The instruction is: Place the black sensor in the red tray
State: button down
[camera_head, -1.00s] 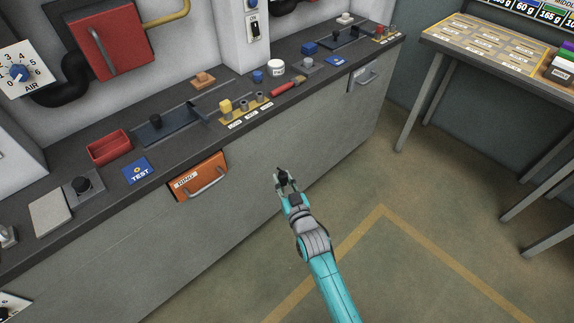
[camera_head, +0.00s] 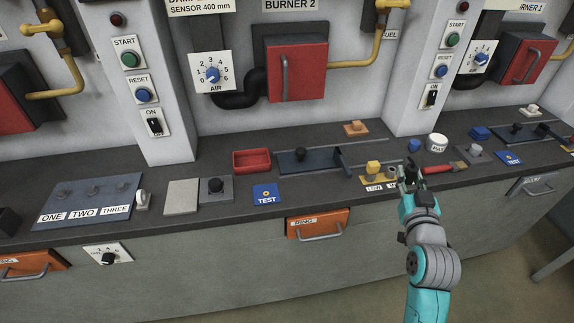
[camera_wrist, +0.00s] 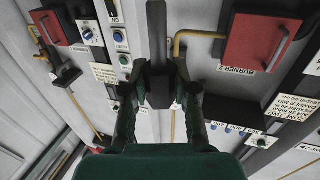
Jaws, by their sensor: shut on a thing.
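My gripper (camera_head: 410,183) shows at the right of the head view, overlapping the bench's front edge near the yellow fittings plate. It is shut on the black sensor (camera_wrist: 158,92), a dark block with a long stem, which the wrist view shows between the two fingers (camera_wrist: 157,108). In the head view the sensor is small and dark, hard to make out at the fingertips. The red tray (camera_head: 252,171) stands on the bench, left of the middle of the head view and well to the left of my gripper. It looks empty.
A dark slide fixture (camera_head: 310,164) stands right of the tray. A red-handled tool (camera_head: 438,169) and a white jar (camera_head: 436,143) are near my gripper.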

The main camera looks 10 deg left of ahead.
aim_at(243, 165)
jog(key=i+j+z, duration=0.1)
jog(key=j, duration=0.4)
jog(key=i+j, duration=0.15)
jog(key=j, duration=0.35)
jog(key=i+j+z, duration=0.15)
jog(key=j, duration=0.35)
jog(key=k+j, duration=0.15)
jog(key=j, duration=0.15)
jog(key=k+j+z, duration=0.1)
jog(key=j, duration=0.25)
jog(key=k+j, duration=0.2)
jog(key=j+z, duration=0.05)
jog(key=j, duration=0.05)
